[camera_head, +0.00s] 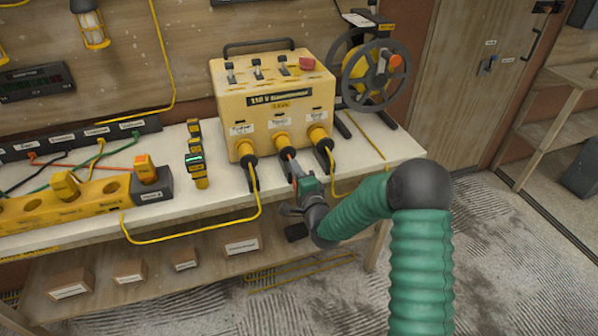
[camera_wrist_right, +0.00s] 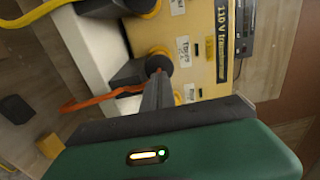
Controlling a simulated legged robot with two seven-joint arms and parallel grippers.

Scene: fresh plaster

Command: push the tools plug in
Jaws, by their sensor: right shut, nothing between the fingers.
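The yellow 110 V transformer (camera_head: 270,101) stands on the bench with three sockets along its front. A black plug (camera_head: 287,154) is at the middle socket, whose label seems to read "Tools"; an orange cable trails from it. In the right wrist view the same plug (camera_wrist_right: 158,63) lies just beyond my fingertips, against the yellow socket ring. My right gripper (camera_head: 296,176) is shut and empty, its fingertips pointing at the plug's back; they also show in the wrist view (camera_wrist_right: 159,80). I cannot tell if they touch it or how deep it sits. My left gripper is not in view.
Black plugs stand at the left socket (camera_head: 248,158) and right socket (camera_head: 323,143), close on either side, with yellow cables. A cable reel (camera_head: 368,70) stands right of the transformer. A yellow socket strip (camera_head: 95,202) lies at left. The bench's front edge is below my gripper.

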